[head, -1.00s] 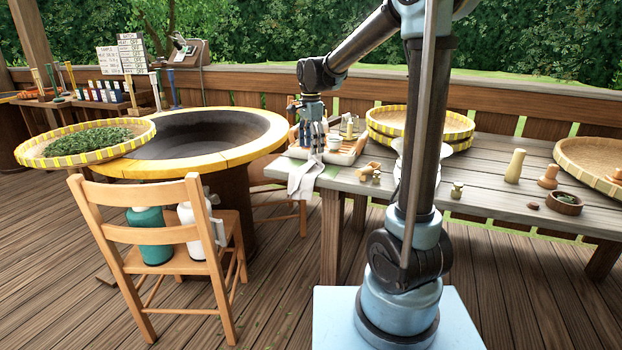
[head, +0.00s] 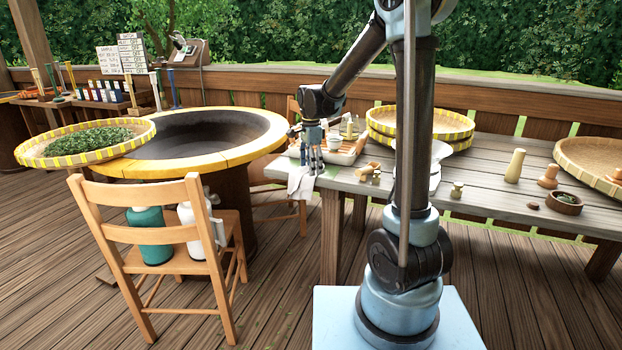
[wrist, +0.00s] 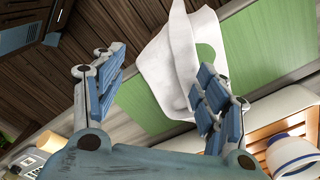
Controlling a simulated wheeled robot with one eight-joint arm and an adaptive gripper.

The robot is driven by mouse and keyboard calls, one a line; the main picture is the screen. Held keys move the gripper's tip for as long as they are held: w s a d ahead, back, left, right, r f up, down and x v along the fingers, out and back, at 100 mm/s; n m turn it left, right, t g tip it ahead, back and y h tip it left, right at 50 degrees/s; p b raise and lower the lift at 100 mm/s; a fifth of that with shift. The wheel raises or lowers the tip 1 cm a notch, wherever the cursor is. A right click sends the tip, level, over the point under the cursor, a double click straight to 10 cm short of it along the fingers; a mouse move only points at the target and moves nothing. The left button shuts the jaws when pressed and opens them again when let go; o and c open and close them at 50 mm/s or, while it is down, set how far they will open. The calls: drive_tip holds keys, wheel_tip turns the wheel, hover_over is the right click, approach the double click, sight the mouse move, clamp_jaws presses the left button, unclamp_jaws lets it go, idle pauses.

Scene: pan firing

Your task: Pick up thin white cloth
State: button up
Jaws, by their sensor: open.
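The thin white cloth (head: 300,182) hangs over the left end of the wooden table in the head view. In the wrist view the cloth (wrist: 168,70) lies partly over a green mat (wrist: 255,45) and hangs past the table edge. My gripper (head: 313,168) points down just above the cloth, at its right side. In the wrist view my gripper (wrist: 160,75) is open, with its blue-padded fingers apart. The cloth shows between and beyond the fingers, and the right finger overlaps its lower edge. I cannot tell whether that finger touches it.
A tray (head: 345,155) with a white cup (wrist: 290,155) stands beside the gripper. Small wooden pieces (head: 368,170) lie to the right. Stacked yellow-rimmed baskets (head: 420,122) stand behind. A round pan stove (head: 235,150) and a wooden chair (head: 160,235) are to the left.

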drive_tip(key=shift+f, duration=0.95)
drive_tip(key=shift+c, duration=0.2)
drive_tip(key=shift+s, duration=0.1)
drive_tip(key=c, duration=0.6)
drive_tip(key=shift+c, duration=0.7)
wheel_tip(320, 180, up, 4)
drive_tip(key=shift+f, duration=0.25)
clamp_jaws()
wheel_tip(320, 180, up, 8)
drive_tip(key=shift+r, duration=0.25)
